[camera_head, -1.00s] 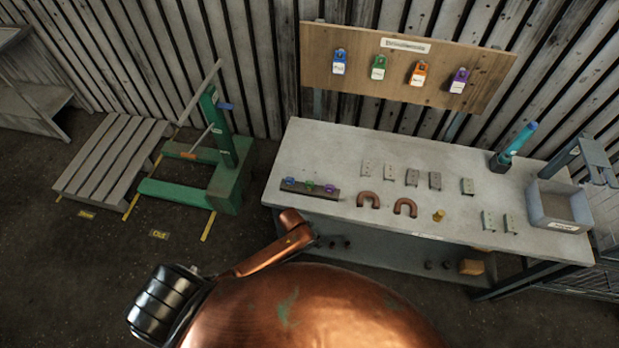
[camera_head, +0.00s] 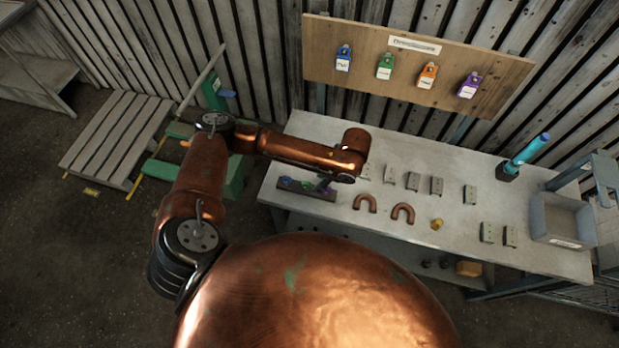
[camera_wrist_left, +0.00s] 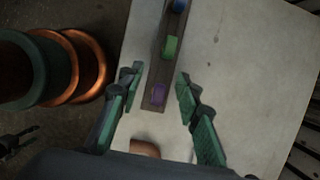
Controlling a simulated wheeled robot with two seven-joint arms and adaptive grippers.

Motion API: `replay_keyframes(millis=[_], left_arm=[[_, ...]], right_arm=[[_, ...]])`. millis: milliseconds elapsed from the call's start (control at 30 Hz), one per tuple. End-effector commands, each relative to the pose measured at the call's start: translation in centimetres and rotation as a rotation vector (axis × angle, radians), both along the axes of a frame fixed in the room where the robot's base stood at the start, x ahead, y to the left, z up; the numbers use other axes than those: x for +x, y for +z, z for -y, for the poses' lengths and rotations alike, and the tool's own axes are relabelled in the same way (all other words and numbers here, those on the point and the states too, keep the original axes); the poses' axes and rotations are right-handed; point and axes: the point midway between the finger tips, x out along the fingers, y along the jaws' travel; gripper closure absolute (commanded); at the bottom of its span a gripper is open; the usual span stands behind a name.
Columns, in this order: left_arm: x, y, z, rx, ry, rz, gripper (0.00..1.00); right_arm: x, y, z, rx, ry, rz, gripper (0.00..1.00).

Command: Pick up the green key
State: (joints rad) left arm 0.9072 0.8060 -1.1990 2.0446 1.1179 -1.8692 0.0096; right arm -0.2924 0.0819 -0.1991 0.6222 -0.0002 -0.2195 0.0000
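The green key (camera_wrist_left: 170,46) lies on a dark narrow holder (camera_wrist_left: 153,103) on the workbench, between a blue key (camera_wrist_left: 179,5) and a purple key (camera_wrist_left: 158,94). My left gripper (camera_wrist_left: 159,74) is open above the holder in the left wrist view. Its fingers are spread to either side of the holder, nearer the purple key, and the green key lies just beyond the fingertips. In the head view the holder (camera_head: 291,187) is partly hidden under my left wrist and gripper.
The workbench (camera_head: 330,236) also carries two copper U-shaped pieces (camera_head: 403,213), several small metal plates (camera_head: 437,186), a grey bin (camera_head: 562,217) and a teal cylinder (camera_head: 528,152). A wooden board (camera_head: 400,45) with coloured tags hangs behind it.

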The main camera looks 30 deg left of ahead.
Motion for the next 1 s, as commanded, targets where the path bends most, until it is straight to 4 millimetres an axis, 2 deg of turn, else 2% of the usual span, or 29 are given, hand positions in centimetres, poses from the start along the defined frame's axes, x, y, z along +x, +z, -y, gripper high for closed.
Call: replay_keyframes(millis=[33,167,400,733,1000], left_arm=[[0.4,0.6,-0.9,0.024,0.004,-0.001,0.68],[0.4,0.8,-2.4,0.055,0.016,-0.012,0.68],[-0.2,-1.3,-3.9,0.057,0.028,-0.014,0.68],[-1.1,-5.2,-5.6,0.056,0.029,-0.012,0.68],[-1.1,-5.9,-5.7,0.054,0.024,-0.011,0.68]], right_arm=[[0.1,0.0,-0.1,0.001,-0.001,0.001,0.60],[-0.2,0.0,-0.5,0.005,-0.003,-0.002,0.60],[-1.5,0.0,-0.5,0.005,-0.006,-0.017,0.60],[-1.1,0.8,-0.3,0.003,-0.003,-0.013,0.60],[-0.7,0.8,0.0,0.000,-0.001,-0.008,0.60]])
